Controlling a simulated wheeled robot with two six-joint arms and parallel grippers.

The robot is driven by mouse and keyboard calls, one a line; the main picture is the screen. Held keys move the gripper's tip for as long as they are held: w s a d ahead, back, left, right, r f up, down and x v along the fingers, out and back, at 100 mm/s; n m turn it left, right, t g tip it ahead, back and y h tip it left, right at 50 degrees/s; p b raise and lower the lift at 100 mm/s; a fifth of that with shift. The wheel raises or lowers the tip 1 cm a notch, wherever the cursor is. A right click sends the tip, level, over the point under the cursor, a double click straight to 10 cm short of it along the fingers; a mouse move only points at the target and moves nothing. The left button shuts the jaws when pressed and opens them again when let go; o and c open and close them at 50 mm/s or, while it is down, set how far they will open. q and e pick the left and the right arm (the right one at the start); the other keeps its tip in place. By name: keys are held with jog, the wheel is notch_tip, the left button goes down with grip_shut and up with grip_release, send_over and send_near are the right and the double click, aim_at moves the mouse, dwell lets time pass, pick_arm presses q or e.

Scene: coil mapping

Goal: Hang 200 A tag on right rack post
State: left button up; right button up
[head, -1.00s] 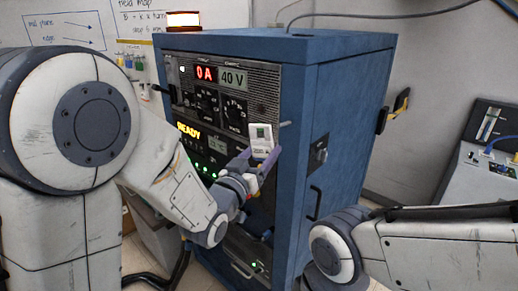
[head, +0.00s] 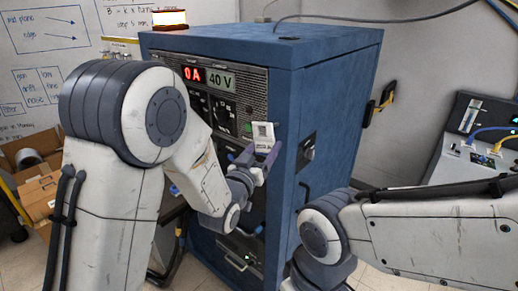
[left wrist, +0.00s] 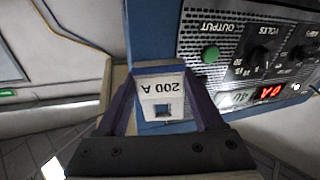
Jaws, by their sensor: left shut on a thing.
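The white 200 A tag (head: 263,134) is held between the fingers of my left gripper (head: 256,158), in front of the rack's front right edge. In the left wrist view the tag (left wrist: 160,86) shows its "200 A" print upside down, with a small dark square beside it. The gripper's purple fingers close on its two sides. The blue right post of the rack (head: 283,90) runs just right of and behind the tag. A peg on it is not clear now; the tag may hide it. My right arm is at lower right, its gripper out of view.
The blue cabinet (head: 335,80) has a front panel with a red "0 A" readout (head: 193,75) and a "40 V" readout (head: 221,80). A latch (head: 306,150) sits on its side. A sloped grey console (head: 470,150) stands at right. Cardboard boxes (head: 40,190) lie at left.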

pick_arm(q)
jog(key=shift+w+d+f+p, duration=0.1)
jog(key=shift+w+d+p, duration=0.15)
jog(key=shift+w+d, duration=0.4)
jog(key=shift+w+d+p, duration=0.2)
jog(key=shift+w+d, duration=0.25)
jog(key=shift+w, duration=0.5)
jog(key=shift+d+f+b, duration=0.1)
jog(key=shift+f+b, duration=0.05)
jog(key=shift+b, duration=0.2)
jog(key=shift+f, duration=0.1)
jog(key=shift+d, duration=0.15)
